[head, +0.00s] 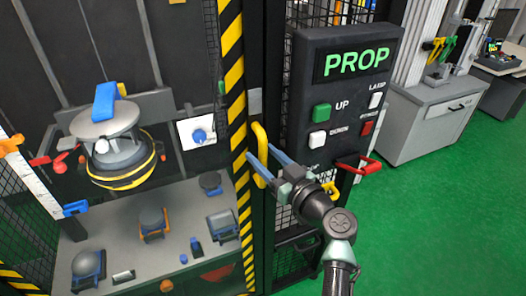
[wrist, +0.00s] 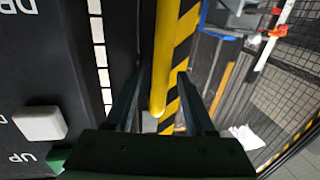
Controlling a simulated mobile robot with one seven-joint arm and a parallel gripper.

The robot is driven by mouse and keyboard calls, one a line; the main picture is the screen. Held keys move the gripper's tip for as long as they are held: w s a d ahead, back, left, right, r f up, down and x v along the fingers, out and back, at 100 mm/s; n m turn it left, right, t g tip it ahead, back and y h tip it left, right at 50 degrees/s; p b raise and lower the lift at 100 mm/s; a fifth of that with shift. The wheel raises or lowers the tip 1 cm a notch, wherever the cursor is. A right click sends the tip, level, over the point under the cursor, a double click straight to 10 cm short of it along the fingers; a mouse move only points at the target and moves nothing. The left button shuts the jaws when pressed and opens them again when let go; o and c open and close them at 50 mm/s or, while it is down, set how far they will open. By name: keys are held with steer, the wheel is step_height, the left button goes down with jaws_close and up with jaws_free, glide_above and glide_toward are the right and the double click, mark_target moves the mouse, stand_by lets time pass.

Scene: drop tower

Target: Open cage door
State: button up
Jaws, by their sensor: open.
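The cage door shows a yellow-black striped edge (head: 236,110) with a view into the cage beside it. A yellow vertical bar handle (head: 259,140) stands by this edge, and it also shows in the wrist view (wrist: 164,60). My gripper (head: 262,156) is open at the lower part of the handle. In the wrist view my fingers (wrist: 159,78) are spread, one on each side of the handle, with gaps showing. I cannot tell whether either finger touches it.
A black control box (head: 340,95) marked PROP stands just right of the handle, with buttons and a red handle (head: 358,165) sticking out. Inside the cage hangs a grey-and-yellow drop unit (head: 122,165). Green floor (head: 440,220) is clear at right, before a grey cabinet (head: 425,125).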

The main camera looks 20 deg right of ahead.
steer(key=shift+w+a, duration=0.1)
steer(key=shift+w, duration=0.25)
jaws_close()
stand_by(1.3)
